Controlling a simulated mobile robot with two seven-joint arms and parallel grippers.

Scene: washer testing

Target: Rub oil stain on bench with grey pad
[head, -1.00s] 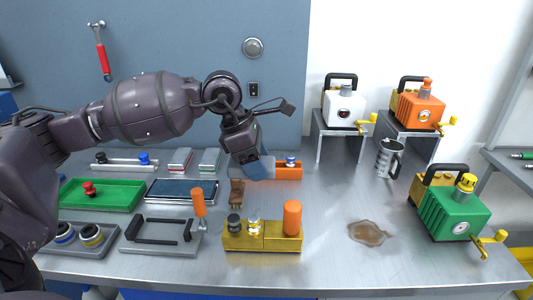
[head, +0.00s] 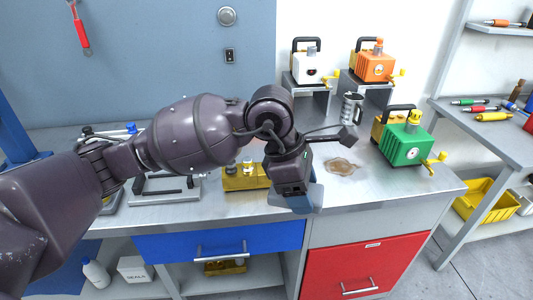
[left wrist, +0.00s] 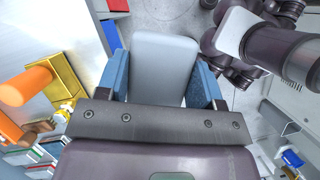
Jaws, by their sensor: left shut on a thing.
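The brown oil stain (head: 341,166) lies on the steel bench top (head: 415,192), left of the green machine. My left gripper (head: 303,203) is near the bench's front edge, left of and nearer than the stain, and apart from it in the picture. In the left wrist view, the blue fingers of my left gripper (left wrist: 161,82) are shut on the sides of the light grey pad (left wrist: 165,62). In the head view the pad is mostly hidden by the gripper. My right gripper is not in view.
The green machine (head: 404,148) stands right of the stain. A metal mug (head: 351,108) stands behind the stain. The yellow block holder (head: 240,180) is left of my gripper. White (head: 309,66) and orange (head: 374,66) machines sit on stands behind. Bench top around the stain is clear.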

